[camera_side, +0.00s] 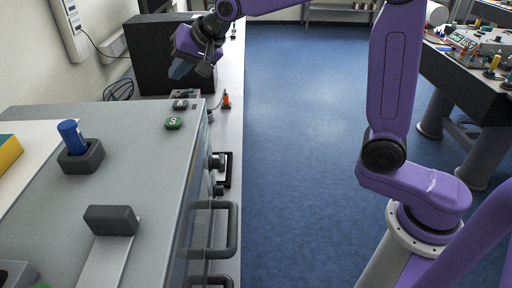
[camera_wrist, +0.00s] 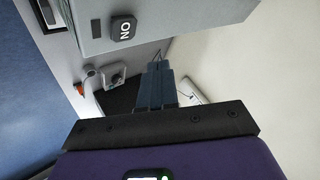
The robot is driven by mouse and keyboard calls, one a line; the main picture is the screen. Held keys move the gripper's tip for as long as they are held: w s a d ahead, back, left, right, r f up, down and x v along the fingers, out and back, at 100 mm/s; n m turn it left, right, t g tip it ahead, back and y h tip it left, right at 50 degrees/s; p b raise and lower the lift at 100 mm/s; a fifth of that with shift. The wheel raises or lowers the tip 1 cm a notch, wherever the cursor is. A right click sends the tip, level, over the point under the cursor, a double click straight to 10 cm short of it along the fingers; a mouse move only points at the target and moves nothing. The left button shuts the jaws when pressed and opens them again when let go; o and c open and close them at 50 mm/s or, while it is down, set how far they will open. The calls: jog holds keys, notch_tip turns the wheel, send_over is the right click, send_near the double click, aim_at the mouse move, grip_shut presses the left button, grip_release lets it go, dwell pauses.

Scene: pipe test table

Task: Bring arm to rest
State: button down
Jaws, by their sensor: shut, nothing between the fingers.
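My gripper (camera_side: 181,69) hangs in the air over the far end of the grey machine (camera_side: 140,130) in the side view. Its blue-grey fingers point down and to the left, and nothing is held. In the wrist view my gripper (camera_wrist: 157,70) shows its fingers together in the middle, clear of the machine's edge. The purple arm reaches over the blue floor from its base at the right.
A blue cylinder (camera_side: 71,137) stands in a dark holder (camera_side: 82,158) on the machine. A black box (camera_side: 152,55) stands behind the gripper. The blue floor (camera_side: 300,130) is clear.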

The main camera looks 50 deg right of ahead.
jog(key=s+d+f+n+g+h, duration=0.1)
jog(key=s+d+f+n, duration=0.3)
jog(key=s, duration=0.9)
jog(key=s+d+f+n+g+h, duration=0.1)
jog(key=s+d+f+n+g, duration=0.3)
jog(key=s, duration=0.9)
jog(key=s+d+f+n+g, duration=0.3)
jog(key=s+n, duration=0.6)
jog(key=s, duration=0.4)
jog(key=shift+d+f+h, duration=0.4)
jog(key=shift+d+f, duration=0.45)
jog(key=shift+d, duration=0.2)
jog(key=shift+s, duration=0.1)
